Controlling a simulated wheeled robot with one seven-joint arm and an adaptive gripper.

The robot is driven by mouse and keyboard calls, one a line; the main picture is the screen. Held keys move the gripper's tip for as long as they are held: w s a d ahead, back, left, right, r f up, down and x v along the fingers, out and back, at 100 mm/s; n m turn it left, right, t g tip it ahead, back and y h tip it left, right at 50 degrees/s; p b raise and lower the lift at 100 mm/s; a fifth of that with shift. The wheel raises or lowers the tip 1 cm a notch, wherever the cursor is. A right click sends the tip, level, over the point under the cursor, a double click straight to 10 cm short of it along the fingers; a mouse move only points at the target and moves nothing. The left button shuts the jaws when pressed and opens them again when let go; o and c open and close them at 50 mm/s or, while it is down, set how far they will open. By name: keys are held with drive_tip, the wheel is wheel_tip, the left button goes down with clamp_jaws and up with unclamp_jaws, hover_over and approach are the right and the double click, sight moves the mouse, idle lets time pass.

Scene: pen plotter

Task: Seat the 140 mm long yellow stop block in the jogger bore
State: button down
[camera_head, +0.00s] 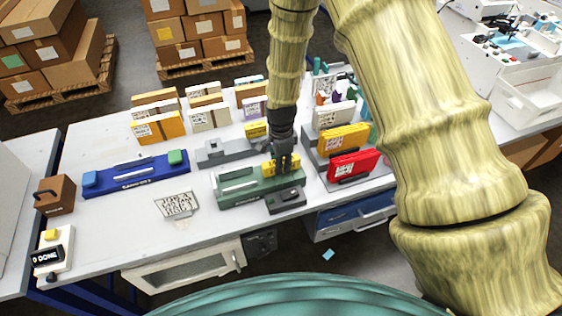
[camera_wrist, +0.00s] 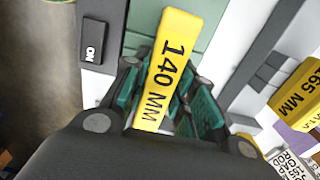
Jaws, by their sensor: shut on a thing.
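A yellow stop block marked "140 MM" (camera_wrist: 165,70) stands lengthwise between the green finger pads of my gripper (camera_wrist: 168,88), which is shut on it. In the head view the block (camera_head: 268,168) shows as a small yellow piece beside my gripper (camera_head: 284,168), over the right part of a green machine (camera_head: 238,192). The green machine's housing (camera_wrist: 195,42) is also behind the block in the wrist view. The bore is hidden, and I cannot tell whether the block's lower end is in it or above it.
A yellow "165 MM" block (camera_wrist: 297,95) is at the right in the wrist view. A dark switch marked "ON" (camera_wrist: 93,42) is at the left. A grey machine (camera_head: 222,152), blue machine (camera_head: 135,178) and red box (camera_head: 352,166) stand nearby.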

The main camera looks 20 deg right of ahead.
drive_tip(key=shift+f, duration=0.25)
drive_tip(key=c, duration=1.1)
unclamp_jaws()
drive_tip(key=shift+r, duration=0.1)
wheel_tip(320, 180, up, 12)
drive_tip(key=shift+f, duration=0.1)
